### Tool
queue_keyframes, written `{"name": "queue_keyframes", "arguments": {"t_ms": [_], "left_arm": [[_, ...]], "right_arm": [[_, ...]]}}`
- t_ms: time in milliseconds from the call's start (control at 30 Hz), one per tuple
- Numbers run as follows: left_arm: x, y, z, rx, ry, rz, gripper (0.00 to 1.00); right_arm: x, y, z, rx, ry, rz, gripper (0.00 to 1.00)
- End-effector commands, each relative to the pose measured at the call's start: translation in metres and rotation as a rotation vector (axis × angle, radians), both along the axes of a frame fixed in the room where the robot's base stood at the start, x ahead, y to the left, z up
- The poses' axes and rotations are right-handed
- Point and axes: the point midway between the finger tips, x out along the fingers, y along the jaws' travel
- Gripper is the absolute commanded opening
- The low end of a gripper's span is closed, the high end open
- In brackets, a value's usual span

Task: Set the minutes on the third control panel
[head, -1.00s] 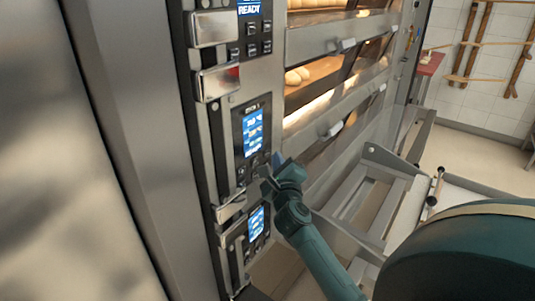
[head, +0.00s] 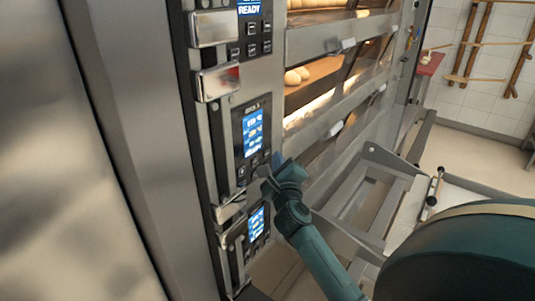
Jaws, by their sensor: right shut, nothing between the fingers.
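The control panel labelled as a deck (head: 252,130), with a lit blue screen (head: 253,134) and dark buttons under it, sits mid-height on the oven's steel front. My right gripper (head: 265,176) is shut and empty at the lower buttons of this panel. The fingertips partly cover the buttons, and I cannot tell whether they touch one. The screen's small text is too blurred to read. Another panel with a blue screen (head: 257,222) is below, and one reading READY (head: 249,7) is at the top edge. My left gripper is not in view.
Steel handles (head: 217,83) stick out left of the panels. Glass oven doors with lit bread (head: 297,76) lie to the right. A metal frame (head: 372,178) stands close to the right of my right arm.

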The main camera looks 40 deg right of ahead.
Motion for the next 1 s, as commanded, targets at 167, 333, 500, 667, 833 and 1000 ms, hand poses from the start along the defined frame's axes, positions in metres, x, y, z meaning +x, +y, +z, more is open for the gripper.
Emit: {"name": "queue_keyframes", "arguments": {"t_ms": [167, 333, 500, 667, 833, 1000], "left_arm": [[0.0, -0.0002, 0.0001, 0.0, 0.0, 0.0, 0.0], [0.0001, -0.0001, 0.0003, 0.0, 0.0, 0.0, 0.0], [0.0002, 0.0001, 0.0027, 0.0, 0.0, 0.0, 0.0], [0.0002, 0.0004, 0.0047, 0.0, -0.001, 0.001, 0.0], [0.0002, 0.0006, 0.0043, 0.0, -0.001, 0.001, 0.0], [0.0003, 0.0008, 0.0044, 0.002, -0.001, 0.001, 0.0]], "right_arm": [[0.0, 0.0, 0.0, 0.0, 0.0, 0.0, 0.0], [0.0001, 0.0, 0.0001, 0.0, 0.0, 0.0, 0.0], [0.0035, 0.0009, 0.0008, 0.0, 0.0, 0.0, 0.0], [0.0083, 0.0022, 0.0007, 0.001, 0.0, 0.0, 0.0], [0.0083, 0.0023, 0.0, 0.0, 0.0, 0.0, 0.0], [0.0085, 0.0024, 0.0001, 0.0, 0.0, 0.0, 0.0]]}}
